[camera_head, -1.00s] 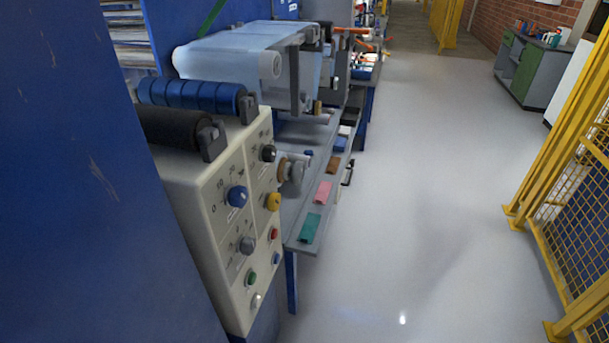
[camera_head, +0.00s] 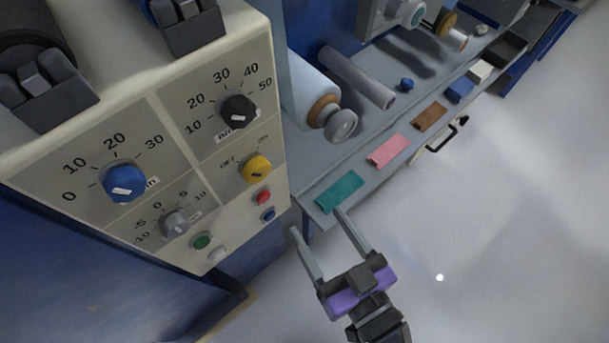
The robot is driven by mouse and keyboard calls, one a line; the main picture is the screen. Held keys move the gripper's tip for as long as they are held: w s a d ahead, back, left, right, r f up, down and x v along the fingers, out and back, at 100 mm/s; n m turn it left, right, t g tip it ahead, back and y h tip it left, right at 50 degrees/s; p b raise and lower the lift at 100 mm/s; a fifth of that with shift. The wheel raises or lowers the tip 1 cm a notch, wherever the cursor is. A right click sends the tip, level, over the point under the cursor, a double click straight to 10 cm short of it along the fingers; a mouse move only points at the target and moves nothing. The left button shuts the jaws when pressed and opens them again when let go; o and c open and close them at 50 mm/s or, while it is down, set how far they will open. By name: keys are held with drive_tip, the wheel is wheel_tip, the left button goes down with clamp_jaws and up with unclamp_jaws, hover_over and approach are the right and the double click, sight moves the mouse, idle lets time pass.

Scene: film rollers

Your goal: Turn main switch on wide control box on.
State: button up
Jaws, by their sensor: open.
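The wide control box (camera_head: 120,238) is a cream panel at the left of the head view. Its yellow main switch (camera_head: 257,167) is a round knob with OFF marked at its upper left and ON at its upper right. The knob's pointer mark is small, and I cannot tell its exact setting. My gripper (camera_head: 316,247) is open and empty, to the right of and below the yellow switch in the picture, apart from the panel. Its two grey fingers point up and left, with a purple part at their base.
The panel also carries a blue knob (camera_head: 124,182), a black knob (camera_head: 239,111), a grey knob (camera_head: 176,222), and red (camera_head: 263,197), blue (camera_head: 268,214) and green (camera_head: 201,241) buttons. A grey shelf (camera_head: 355,160) with coloured pads stands at the right. Pale floor (camera_head: 500,240) is clear.

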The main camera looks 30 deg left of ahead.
sight(261, 175)
drive_tip(key=shift+w+a+r+n+g+y+p, duration=0.3)
drive_tip(key=shift+w+a+r+n+g+y, duration=0.25)
drive_tip(key=shift+a, duration=1.55)
drive_tip(key=shift+w+a+r+n+g+y+p, duration=0.35)
drive_tip(key=shift+a+r+n+y, duration=0.25)
drive_tip(key=shift+a, duration=1.45)
drive_tip(key=shift+w+a+r+n+g+y+p, duration=0.35)
drive_tip(key=shift+a+r, duration=0.3)
drive_tip(key=shift+a, duration=1.45)
drive_tip(key=shift+w, duration=0.1)
